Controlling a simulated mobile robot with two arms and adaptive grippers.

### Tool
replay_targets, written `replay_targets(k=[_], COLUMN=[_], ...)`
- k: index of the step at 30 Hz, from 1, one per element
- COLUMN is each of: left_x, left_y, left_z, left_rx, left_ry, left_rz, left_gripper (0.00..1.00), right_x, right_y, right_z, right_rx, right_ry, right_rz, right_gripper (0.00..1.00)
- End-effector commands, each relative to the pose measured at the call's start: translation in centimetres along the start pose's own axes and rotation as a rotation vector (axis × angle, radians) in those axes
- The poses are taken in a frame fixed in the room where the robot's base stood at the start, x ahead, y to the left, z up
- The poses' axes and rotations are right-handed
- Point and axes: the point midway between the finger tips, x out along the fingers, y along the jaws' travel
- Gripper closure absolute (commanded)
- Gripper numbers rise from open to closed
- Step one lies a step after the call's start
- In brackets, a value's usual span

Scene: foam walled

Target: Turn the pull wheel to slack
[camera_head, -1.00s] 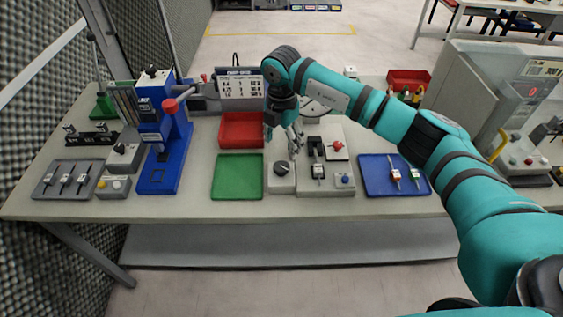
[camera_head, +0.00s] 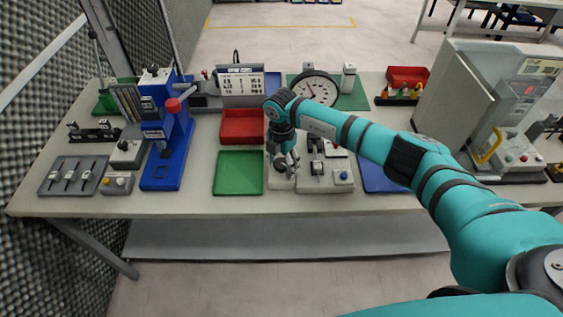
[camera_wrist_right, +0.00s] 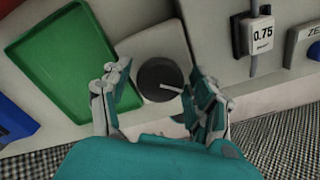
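The pull wheel seems to be the round dark knob with a pale pointer line, on a light grey box left of the test fixture. In the right wrist view the knob (camera_wrist_right: 160,80) sits between the two fingers of my right gripper (camera_wrist_right: 158,95), which are spread apart on either side. I cannot tell whether the right finger touches it. In the head view my right gripper (camera_head: 287,163) is over the grey box (camera_head: 279,184) and largely covers the knob. The pointer's lettering does not show. My left gripper is not in view.
A green tray (camera_head: 238,172) lies just left of the box, with a red bin (camera_head: 242,126) behind it. The grey fixture (camera_head: 325,182) with a blue button is close on the right. A dial gauge (camera_head: 316,89) stands behind. A blue tray (camera_head: 380,180) is partly under my arm.

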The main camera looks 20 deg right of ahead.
Motion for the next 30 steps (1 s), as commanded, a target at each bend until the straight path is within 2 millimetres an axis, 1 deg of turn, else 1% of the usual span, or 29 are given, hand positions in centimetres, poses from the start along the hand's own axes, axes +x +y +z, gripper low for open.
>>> replay_targets(k=[1, 10, 20, 26, 30], left_x=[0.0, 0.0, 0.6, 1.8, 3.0], left_y=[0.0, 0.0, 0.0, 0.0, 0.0], left_z=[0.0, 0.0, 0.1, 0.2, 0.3], left_rx=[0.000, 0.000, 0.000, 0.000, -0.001], left_ry=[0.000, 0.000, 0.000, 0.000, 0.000], left_rz=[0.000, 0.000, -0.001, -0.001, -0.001], left_gripper=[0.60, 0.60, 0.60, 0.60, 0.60], right_x=[0.0, -0.1, 0.0, 0.2, 0.3], right_y=[0.0, 0.0, 0.0, 0.1, 0.1], right_z=[0.0, 0.0, 0.1, 0.1, 0.1], right_rx=[0.000, 0.001, -0.046, -0.161, -0.280], right_ry=[0.000, 0.000, -0.001, -0.002, -0.002], right_rz=[0.000, 0.001, 0.002, 0.003, 0.002], right_gripper=[0.49, 0.88, 0.89, 0.89, 0.89])
